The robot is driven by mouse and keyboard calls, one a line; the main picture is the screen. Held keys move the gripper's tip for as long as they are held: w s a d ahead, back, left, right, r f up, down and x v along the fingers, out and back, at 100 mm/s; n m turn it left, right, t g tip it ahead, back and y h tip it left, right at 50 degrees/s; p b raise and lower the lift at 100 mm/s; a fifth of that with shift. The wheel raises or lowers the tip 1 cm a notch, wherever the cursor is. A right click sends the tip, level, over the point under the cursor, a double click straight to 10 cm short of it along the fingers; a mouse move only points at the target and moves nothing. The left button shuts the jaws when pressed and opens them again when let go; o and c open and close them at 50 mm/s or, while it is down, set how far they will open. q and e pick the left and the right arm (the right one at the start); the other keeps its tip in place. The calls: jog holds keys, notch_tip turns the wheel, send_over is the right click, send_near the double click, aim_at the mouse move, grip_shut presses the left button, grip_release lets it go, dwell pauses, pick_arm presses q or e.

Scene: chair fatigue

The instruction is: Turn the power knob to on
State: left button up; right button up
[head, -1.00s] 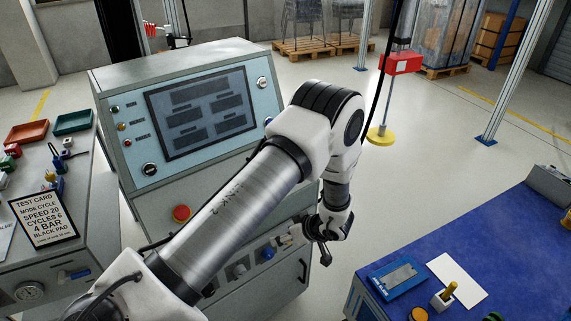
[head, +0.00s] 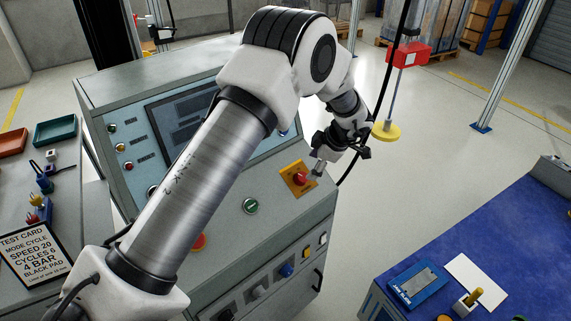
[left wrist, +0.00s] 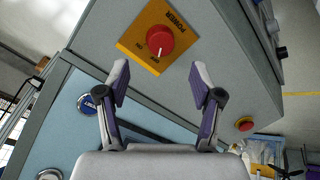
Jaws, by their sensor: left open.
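The power knob (head: 299,178) is a red round knob on a yellow plate (head: 292,167), on the sloped console's right side. In the left wrist view the knob (left wrist: 160,40) sits above and between my fingertips, and the plate (left wrist: 133,42) reads POWER. A small white mark shows on the knob's lower side, near a small label that is hard to read. My left gripper (head: 338,158) is open and empty, just above and right of the knob in the head view. In the left wrist view, the left gripper's fingertips (left wrist: 161,74) point toward the knob, apart from it. My right gripper is not seen.
A green button (head: 250,205) and a red button (head: 200,242) are on the console left of the knob. My left arm covers part of the console screen (head: 180,115). A blue-topped bench (head: 470,230) stands at the right. Open floor lies between.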

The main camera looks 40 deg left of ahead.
aim_at(303, 176)
pick_arm(q)
jog(key=p+x, duration=0.1)
jog(key=x, duration=0.6)
jog(key=shift+a+f, duration=0.2)
jog(key=shift+d, duration=0.1)
jog(key=shift+d+r, duration=0.1)
jog(key=shift+d, duration=0.05)
jog(key=c, duration=0.3)
jog(key=shift+s, duration=0.1)
jog(key=c, duration=0.9)
